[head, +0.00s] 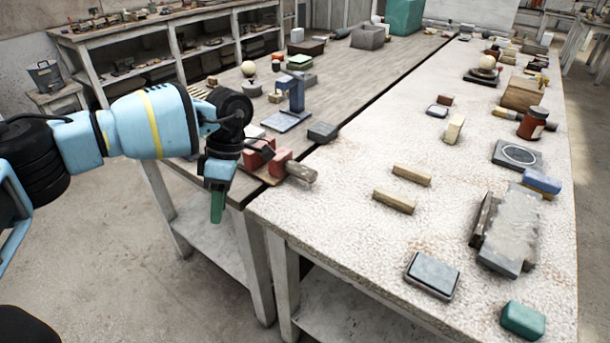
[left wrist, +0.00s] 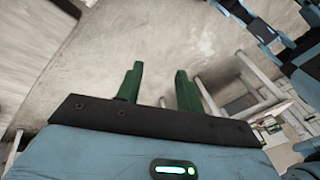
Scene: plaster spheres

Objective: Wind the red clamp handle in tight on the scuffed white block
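My left gripper (head: 217,206) hangs left of the clamp, off the table edge, pointing down. The left wrist view shows its green fingers (left wrist: 158,88) apart and empty. My right gripper is not in view.
The pale speckled table (head: 330,215) has two wooden strips (head: 394,201), a grey block (head: 433,275) and a green block (head: 523,320). A blue stand (head: 291,95) and a dark block (head: 322,132) sit beyond the clamp. Open floor lies below the left gripper.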

